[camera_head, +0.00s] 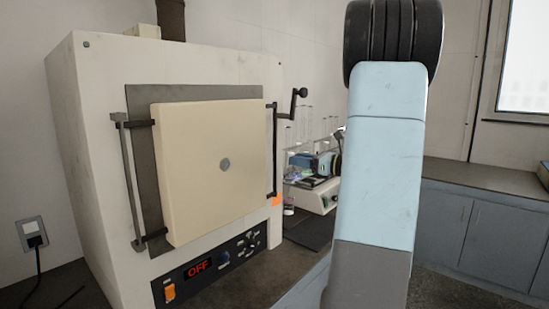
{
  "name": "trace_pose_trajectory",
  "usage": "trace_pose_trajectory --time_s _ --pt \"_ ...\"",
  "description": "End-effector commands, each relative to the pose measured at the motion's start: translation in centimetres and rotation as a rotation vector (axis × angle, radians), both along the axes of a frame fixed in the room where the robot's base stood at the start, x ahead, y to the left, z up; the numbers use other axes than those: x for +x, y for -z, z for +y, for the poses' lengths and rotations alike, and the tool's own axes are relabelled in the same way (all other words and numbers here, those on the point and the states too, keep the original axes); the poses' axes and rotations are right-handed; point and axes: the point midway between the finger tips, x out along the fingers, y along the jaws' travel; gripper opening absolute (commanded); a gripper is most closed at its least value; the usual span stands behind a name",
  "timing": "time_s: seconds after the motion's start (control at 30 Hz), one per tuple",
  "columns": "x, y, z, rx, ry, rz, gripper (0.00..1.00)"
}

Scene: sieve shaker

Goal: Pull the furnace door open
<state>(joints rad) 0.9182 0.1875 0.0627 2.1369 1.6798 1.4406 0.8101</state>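The furnace (90,130) is a large off-white box standing on a counter at the left. Its door is a thick cream block (200,190) with a small grey disc at its middle, over a dark grey plate, and it appears closed. A grey vertical bar handle (129,185) runs along the left side of the door on dark brackets. A black crank-like lever (298,98) sticks out at the upper right of the furnace front. My arm rises upright right of the furnace, apart from the door in the picture.
Below the door is a control panel (210,262) with a red OFF display and an orange switch. White lab equipment (318,197) and glassware stand behind, between furnace and arm. A grey-blue cabinet counter (480,225) runs along the right. A socket with a cable is at far left.

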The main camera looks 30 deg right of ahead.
Motion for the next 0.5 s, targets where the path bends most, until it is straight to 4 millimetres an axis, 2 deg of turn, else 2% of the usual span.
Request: trace_pose_trajectory --time_s 0.3,0.5 --pt "4.8 0.0 3.0 -0.001 -0.002 -0.001 0.34" --pt "6.9 0.0 4.2 -0.001 -0.001 0.001 0.34"
